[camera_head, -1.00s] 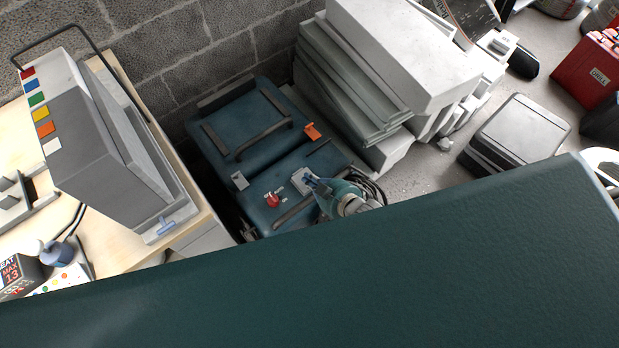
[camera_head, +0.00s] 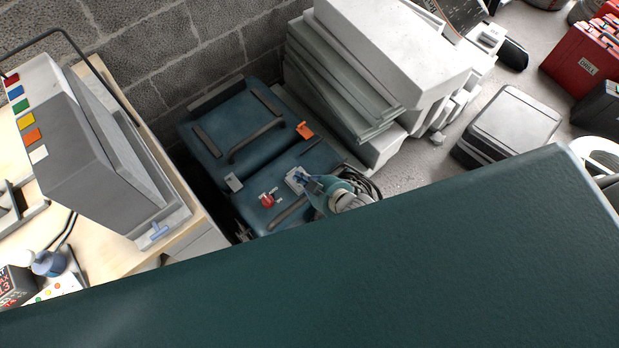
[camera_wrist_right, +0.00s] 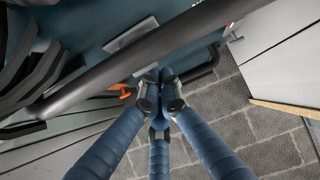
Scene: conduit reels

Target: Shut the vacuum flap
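The vacuum (camera_head: 205,143) is a dark teal box on the floor by the brick wall, with dark handle bars, an orange latch (camera_head: 305,130), a grey latch (camera_head: 233,183) and a red knob (camera_head: 267,200) on top. I cannot tell which part is its flap or how far it stands open. My right gripper (camera_head: 304,179) is over the near half of the vacuum, beside a pale grey fitting. In the right wrist view my right gripper (camera_wrist_right: 160,76) has its blue fingertips together beside a dark handle bar (camera_wrist_right: 95,85); contact is unclear. My left gripper is not in view.
White-grey slabs (camera_head: 390,45) are stacked right of the vacuum. A wooden bench (camera_head: 95,265) with a grey cabinet (camera_head: 85,140) stands to its left. A grey case (camera_head: 510,120) and a red box (camera_head: 580,62) are on the floor to the right.

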